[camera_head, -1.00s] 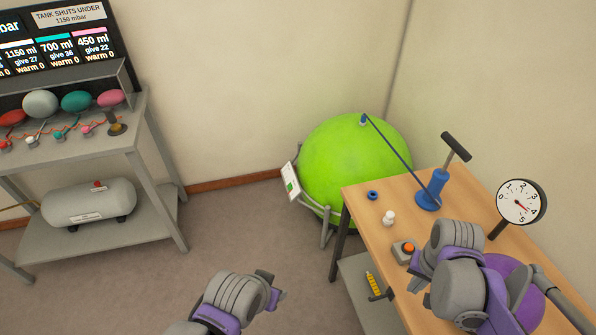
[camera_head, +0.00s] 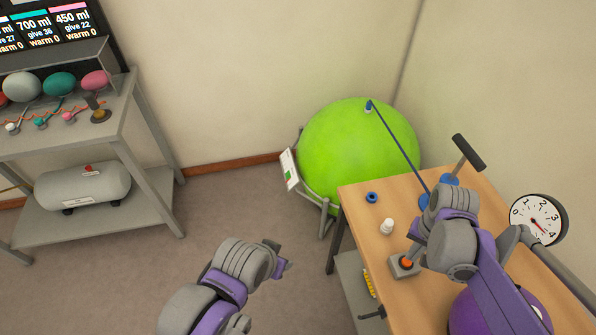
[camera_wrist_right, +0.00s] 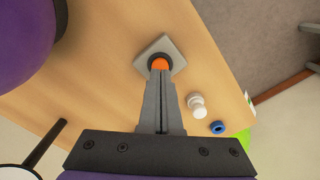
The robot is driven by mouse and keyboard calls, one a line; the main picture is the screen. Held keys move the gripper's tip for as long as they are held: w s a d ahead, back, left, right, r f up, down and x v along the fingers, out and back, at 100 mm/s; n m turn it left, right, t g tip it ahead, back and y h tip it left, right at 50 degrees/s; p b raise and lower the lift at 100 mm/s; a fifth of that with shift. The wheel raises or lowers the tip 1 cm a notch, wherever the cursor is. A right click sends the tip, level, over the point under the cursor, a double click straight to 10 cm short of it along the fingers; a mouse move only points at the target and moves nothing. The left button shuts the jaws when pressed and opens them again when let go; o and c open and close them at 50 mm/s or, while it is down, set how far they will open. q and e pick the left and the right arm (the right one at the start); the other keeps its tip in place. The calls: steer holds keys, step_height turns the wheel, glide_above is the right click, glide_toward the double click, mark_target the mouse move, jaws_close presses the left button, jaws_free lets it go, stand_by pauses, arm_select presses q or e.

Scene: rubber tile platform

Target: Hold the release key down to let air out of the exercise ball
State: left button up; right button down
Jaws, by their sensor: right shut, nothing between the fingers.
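The release key is an orange button on a grey box (camera_head: 402,268) at the near left edge of the wooden table. In the right wrist view the orange button (camera_wrist_right: 160,63) sits in a black ring on its grey base. My right gripper (camera_wrist_right: 160,75) is shut and empty, its fingertips right at the button; I cannot tell whether they press it. In the head view the right gripper (camera_head: 411,252) points down at the box. The green exercise ball (camera_head: 350,150) stands behind the table, with a blue hose on its top. My left gripper (camera_head: 282,264) hangs over the floor; its jaws are unclear.
A white cap (camera_head: 387,227) and a blue ring (camera_head: 371,197) lie close to the box. A pump (camera_head: 460,165) and a round gauge (camera_head: 538,220) stand farther right. A shelf with a grey tank (camera_head: 85,187) is on the left. The floor between is clear.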

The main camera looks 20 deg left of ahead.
steer(key=shift+w+f+b, duration=0.1)
steer(key=shift+f+b, duration=0.4)
steer(key=shift+f, duration=0.75)
step_height(320, 180, up, 6)
steer(key=p, duration=0.4)
